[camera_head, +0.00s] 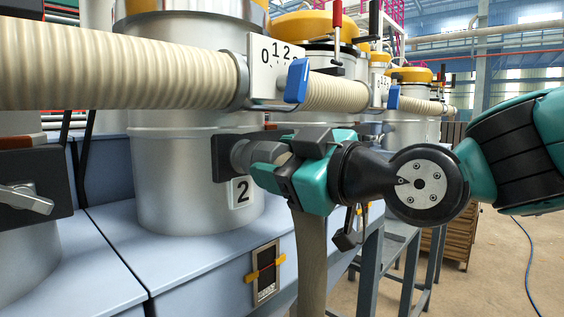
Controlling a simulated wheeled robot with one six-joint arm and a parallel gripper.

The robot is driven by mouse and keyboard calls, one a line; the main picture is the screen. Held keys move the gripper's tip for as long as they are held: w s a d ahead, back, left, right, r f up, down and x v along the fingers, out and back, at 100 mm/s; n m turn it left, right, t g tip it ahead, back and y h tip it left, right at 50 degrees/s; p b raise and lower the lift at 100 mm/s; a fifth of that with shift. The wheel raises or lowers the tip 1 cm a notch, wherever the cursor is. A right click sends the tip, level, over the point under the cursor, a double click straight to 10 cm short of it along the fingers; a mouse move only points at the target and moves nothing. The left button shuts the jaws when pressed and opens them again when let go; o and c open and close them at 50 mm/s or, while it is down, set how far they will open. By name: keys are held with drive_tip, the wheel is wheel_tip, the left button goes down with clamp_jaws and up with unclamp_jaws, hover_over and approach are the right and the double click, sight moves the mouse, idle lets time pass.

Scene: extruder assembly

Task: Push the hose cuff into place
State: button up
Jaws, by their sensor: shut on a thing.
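My gripper (270,166), teal and grey, reaches in from the right to the lower side of the silver hopper (170,180). It is shut on the hose cuff, which its fingers mostly hide. A grey round end (242,153) shows between the fingers and the dark port plate (222,158); I cannot tell whether this is the cuff or the port's own stub, or how far it is seated. A beige hose (311,262) hangs down below my gripper.
A ribbed beige pipe (110,66) crosses above, with a blue handle (297,80) and a "0 1 2" scale plate (276,62). A black plate with a lever (30,195) is at the left. Grey frame legs (370,270) stand below right.

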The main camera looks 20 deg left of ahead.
drive_tip(key=shift+x, duration=0.95)
drive_tip(key=o, duration=1)
drive_tip(key=shift+d, duration=0.1)
drive_tip(key=shift+b+v, duration=3.6)
drive_tip(key=shift+v, duration=5.05)
